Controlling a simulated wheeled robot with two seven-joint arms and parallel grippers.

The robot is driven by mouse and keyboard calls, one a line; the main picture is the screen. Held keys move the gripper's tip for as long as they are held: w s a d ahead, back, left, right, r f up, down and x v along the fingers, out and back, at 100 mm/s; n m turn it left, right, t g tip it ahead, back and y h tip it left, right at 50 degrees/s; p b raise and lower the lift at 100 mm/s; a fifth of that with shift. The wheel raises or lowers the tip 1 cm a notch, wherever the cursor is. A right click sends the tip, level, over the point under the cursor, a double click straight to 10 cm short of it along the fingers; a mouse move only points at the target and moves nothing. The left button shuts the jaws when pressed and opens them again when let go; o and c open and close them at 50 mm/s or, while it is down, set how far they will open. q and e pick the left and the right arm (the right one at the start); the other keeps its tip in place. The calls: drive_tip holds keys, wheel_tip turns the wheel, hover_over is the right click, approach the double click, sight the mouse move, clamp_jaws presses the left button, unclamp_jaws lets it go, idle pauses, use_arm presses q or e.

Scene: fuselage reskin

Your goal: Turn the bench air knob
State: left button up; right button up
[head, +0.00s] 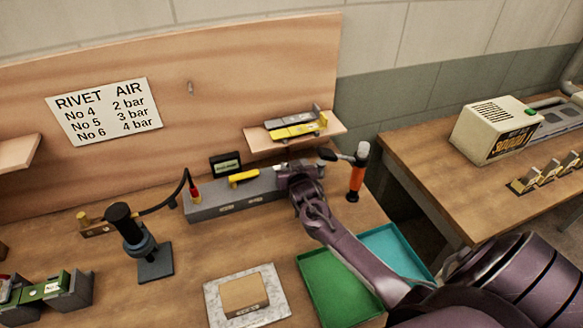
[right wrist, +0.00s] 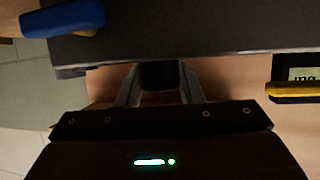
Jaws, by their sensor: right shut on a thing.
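The grey air unit (head: 235,197) lies along the back of the bench, with a yellow lever (head: 243,176) on top and a small dark display (head: 225,164) behind it. My right gripper (head: 298,172) is at the unit's right end and covers the knob in the head view. In the right wrist view, the dark round knob (right wrist: 158,75) sits between the two fingers of my right gripper (right wrist: 159,88), which are shut on it. The unit's dark body (right wrist: 200,35) spans the top of that view. My left gripper is not in view.
A hammer with an orange handle (head: 355,182) stands close right of my right gripper. A shelf (head: 290,139) with yellow and grey tools is above. Green (head: 333,290) and teal (head: 405,247) trays lie under my right forearm. A black stand (head: 155,265) is at left.

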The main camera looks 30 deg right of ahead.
drive_tip(key=shift+m+g+h, duration=0.4)
drive_tip(key=shift+m+h, duration=0.3)
drive_tip(key=shift+h, duration=0.1)
drive_tip(key=o, duration=1)
drive_tip(key=shift+c, duration=0.2)
drive_tip(key=b+v, duration=0.1)
drive_tip(key=v, duration=0.5)
drive_tip(key=shift+s+a+r, duration=0.1)
drive_tip(key=shift+s+a, duration=0.05)
drive_tip(key=shift+s, duration=0.15)
drive_tip(key=shift+s+a+r+b, duration=0.2)
drive_tip(key=shift+s+r+b, duration=0.1)
drive_tip(key=shift+s, duration=0.15)
